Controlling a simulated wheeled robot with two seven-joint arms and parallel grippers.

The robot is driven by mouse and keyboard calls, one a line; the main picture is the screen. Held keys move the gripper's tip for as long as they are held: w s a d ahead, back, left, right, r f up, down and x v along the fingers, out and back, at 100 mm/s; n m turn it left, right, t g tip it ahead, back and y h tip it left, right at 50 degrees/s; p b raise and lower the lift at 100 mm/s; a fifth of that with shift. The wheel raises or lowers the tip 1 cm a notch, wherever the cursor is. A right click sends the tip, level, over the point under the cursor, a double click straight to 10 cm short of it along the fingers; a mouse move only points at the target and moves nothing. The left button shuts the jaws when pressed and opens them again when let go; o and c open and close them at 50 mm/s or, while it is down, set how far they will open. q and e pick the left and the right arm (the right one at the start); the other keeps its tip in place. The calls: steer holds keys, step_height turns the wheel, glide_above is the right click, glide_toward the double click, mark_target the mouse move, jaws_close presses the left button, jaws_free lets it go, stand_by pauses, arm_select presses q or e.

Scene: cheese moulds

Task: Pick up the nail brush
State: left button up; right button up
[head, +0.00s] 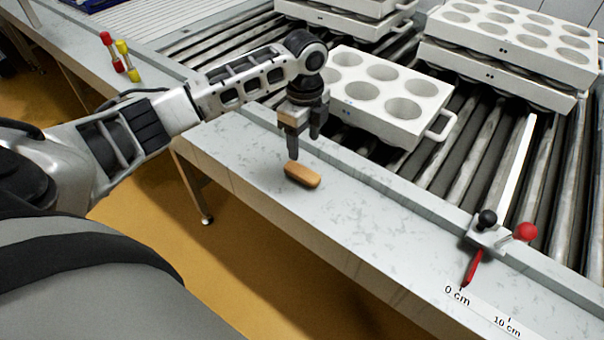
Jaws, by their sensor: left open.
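The nail brush (302,175) is a small orange-brown wooden block with rounded ends. It lies on the pale stone-like ledge in front of the roller conveyor, in the middle of the head view. My left gripper (304,149) points down just above and behind the brush, with its fingers apart. One finger tip comes down close to the brush's far left end; I cannot tell whether it touches. Nothing is held between the fingers. My right gripper is not in view.
White moulds with round holes (419,124) sit on the rollers behind the ledge (375,225), with stacks further back. A lever device with black and red knobs (487,234) stands at the right beside a cm scale. Red and yellow handles (126,62) stand at the upper left.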

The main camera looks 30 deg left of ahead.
mark_target(302, 171)
arm_select(q)
step_height(302, 171, down, 4)
steer(key=shift+r, duration=0.1)
steer(key=shift+s+a+f, duration=0.1)
steer(key=shift+f, duration=1.3)
steer(key=shift+s+a+f, duration=0.1)
steer(key=shift+f, duration=1.3)
steer(key=c, duration=1.1)
steer(key=shift+r, duration=0.1)
